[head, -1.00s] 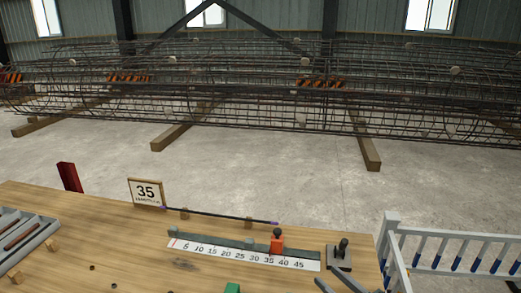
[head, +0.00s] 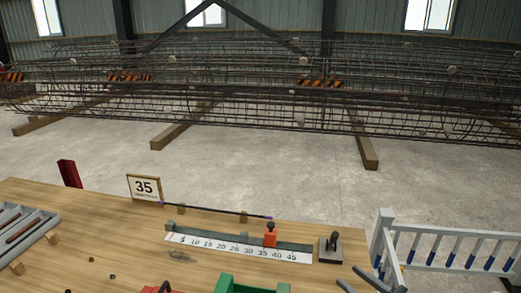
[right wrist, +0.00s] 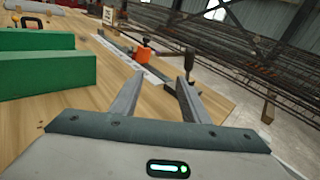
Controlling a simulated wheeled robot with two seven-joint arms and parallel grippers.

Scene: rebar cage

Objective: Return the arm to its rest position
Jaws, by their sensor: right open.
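My right gripper (head: 362,279) shows at the bottom right of the head view, by the right edge of the wooden table (head: 110,230). In the right wrist view its two fingers (right wrist: 160,82) are spread apart with nothing between them. The orange stop (head: 270,238) on the number scale (head: 235,247) lies beyond the fingers, apart from them. A small grey block with a dark knob (head: 329,249) stands near the gripper. My left gripper is not in view.
A green tray or block (head: 245,285) is at the table's front. A thin bar (head: 215,211) lies behind the scale, near a "35" sign (head: 144,187). A white and blue railing (head: 450,245) stands to the right. A rebar cage (head: 250,90) spans the back.

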